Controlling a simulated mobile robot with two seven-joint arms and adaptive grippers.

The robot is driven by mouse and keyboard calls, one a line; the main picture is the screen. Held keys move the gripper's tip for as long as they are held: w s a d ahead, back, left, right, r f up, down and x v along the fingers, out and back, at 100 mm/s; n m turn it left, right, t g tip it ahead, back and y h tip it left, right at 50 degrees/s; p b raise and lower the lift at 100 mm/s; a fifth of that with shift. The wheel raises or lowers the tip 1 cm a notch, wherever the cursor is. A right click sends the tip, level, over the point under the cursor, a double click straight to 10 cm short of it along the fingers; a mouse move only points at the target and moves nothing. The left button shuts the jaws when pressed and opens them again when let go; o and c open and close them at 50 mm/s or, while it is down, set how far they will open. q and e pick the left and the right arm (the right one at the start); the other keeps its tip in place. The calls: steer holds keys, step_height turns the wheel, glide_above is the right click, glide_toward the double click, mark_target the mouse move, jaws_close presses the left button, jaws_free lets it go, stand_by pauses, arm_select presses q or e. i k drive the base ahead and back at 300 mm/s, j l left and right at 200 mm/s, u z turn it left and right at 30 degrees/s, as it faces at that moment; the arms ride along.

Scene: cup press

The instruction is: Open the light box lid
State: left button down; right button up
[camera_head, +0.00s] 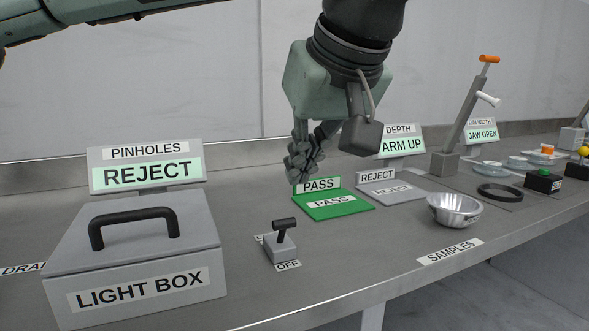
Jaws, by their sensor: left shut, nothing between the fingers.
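The light box (140,288) is a grey box at the front left of the bench with a "LIGHT BOX" label. Its lid (120,247) is down and carries a black arched handle (133,213). My left gripper (296,178) hangs over the bench to the right of the box, near the back edge of the green PASS pad. Its fingers are shut and empty, well apart from the handle. My right gripper does not show.
A small black lever switch (282,245) marked OFF stands right of the box. A PINHOLES display (147,168) reading REJECT stands behind it. The green PASS pad (345,207), grey REJECT pad (407,192) and metal bowl (454,210) lie further right. A tall lever (466,113) stands beyond.

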mark_target(103, 234)
steer(key=k+l, duration=0.25)
steer(key=k, duration=0.2)
steer(key=k+l, duration=0.2)
steer(key=k, duration=0.3)
